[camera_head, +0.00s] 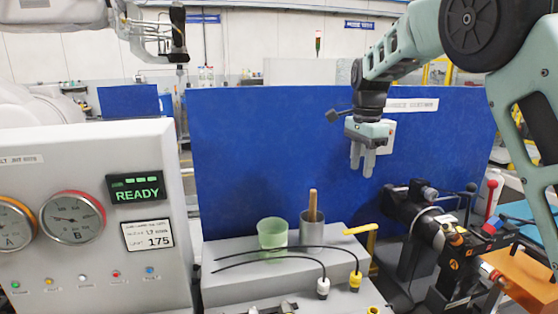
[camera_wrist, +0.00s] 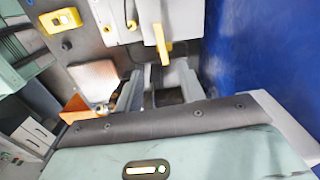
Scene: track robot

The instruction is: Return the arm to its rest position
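My gripper (camera_head: 362,163) hangs in the air in front of the blue panel, its fingers pointing down. It is above and to the right of the grey block with the cup and the cylinder, clear of both. A gap shows between its two fingers, and nothing is visible in it. In the wrist view my gripper (camera_wrist: 158,88) also shows its fingers apart and empty. My arm (camera_head: 400,50) comes in from the upper right and bends down to the gripper.
A green cup (camera_head: 272,233) and a grey cylinder (camera_head: 311,228) holding a wooden stick (camera_head: 313,204) stand on a grey block (camera_head: 235,260). A yellow handle (camera_head: 361,229) is to their right. The blue panel (camera_head: 260,140) stands behind. A gauge console (camera_head: 160,200) is at left.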

